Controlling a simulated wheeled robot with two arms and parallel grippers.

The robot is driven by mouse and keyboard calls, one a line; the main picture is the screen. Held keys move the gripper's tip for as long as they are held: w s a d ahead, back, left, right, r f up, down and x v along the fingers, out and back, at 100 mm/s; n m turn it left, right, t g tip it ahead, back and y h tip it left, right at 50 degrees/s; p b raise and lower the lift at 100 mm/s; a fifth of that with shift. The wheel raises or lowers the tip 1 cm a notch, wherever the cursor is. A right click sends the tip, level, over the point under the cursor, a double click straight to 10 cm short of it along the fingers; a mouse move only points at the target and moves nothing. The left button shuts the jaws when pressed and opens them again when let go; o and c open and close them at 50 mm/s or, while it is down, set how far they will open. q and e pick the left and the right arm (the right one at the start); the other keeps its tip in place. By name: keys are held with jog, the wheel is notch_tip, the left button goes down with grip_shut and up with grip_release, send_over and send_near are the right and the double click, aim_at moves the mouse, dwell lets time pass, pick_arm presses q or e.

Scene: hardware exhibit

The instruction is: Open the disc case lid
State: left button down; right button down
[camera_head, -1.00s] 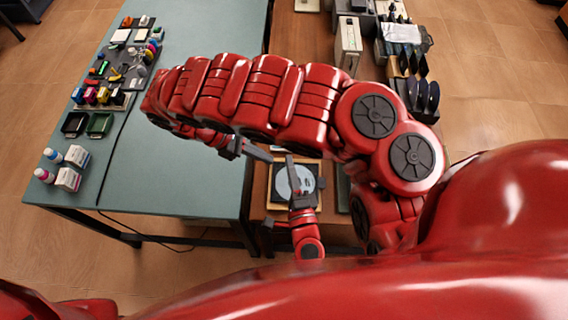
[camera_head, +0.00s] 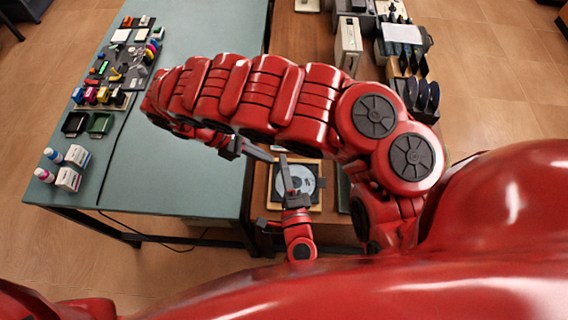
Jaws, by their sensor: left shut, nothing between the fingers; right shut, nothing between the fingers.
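The disc case (camera_head: 312,199) is a dark square case with a silver disc (camera_head: 303,176) showing in it, lying on a light wooden base. I cannot tell whether a clear lid covers the disc. My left gripper (camera_head: 284,160) reaches up from below, shut and empty, its fingers over the left part of the case; contact cannot be told. My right gripper (camera_head: 270,157) is at the end of the large red arm that comes in from the right and bends back. It is shut and empty, just above and left of the case, its tip close to the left gripper's tip.
A green table (camera_head: 180,150) fills the left, with ink bottles, boxes and small trays along its left side. A brown table (camera_head: 296,45) runs at the right with devices and a rack of dark discs (camera_head: 428,95). My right arm hides much between.

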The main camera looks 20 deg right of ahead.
dwell(0.7)
jog(key=shift+c, duration=2)
grip_release()
